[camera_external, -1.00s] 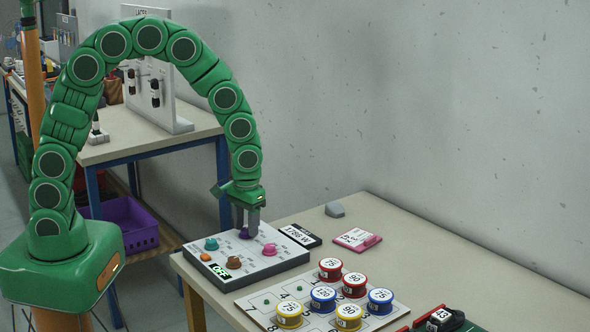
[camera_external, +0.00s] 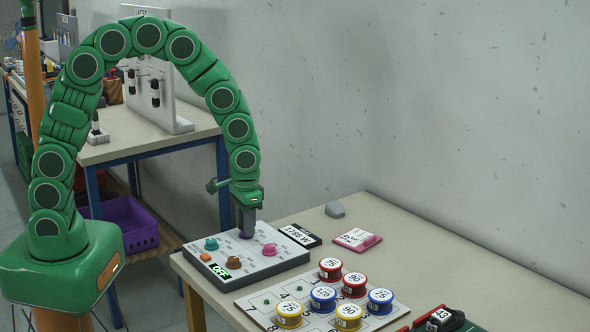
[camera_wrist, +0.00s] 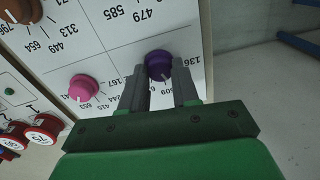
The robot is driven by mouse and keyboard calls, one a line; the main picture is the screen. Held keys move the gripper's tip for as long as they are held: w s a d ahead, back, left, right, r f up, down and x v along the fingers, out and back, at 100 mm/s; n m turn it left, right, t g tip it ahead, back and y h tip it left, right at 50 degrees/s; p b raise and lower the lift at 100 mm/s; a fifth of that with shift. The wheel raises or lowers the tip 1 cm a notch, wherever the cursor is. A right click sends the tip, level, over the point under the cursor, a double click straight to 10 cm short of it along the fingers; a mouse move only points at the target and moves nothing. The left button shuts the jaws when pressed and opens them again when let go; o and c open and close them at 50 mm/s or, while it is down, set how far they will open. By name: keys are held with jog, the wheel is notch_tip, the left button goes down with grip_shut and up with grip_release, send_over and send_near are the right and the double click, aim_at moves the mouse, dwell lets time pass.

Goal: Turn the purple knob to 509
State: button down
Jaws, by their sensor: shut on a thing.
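The purple knob (camera_wrist: 158,60) sits on the white-faced control panel (camera_wrist: 125,45) in the wrist view. My gripper (camera_wrist: 160,76) is shut on it, one finger on each side. The fingers point down at the panel (camera_external: 273,264) in the external view, where the gripper (camera_external: 245,232) mostly hides the purple knob.
A pink knob (camera_wrist: 84,88) stands close beside the left finger. Coloured round tins stand on a numbered board (camera_external: 262,309) to the right.

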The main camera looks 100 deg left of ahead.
jog(key=shift+m, duration=2.1)
jog(key=c, duration=0.8)
grip_release()
notch_tip(320, 180, up, 7)
jog(key=shift+d+r, duration=0.1)
jog(key=shift+d, duration=0.05)
jog(key=shift+r, duration=0.3)
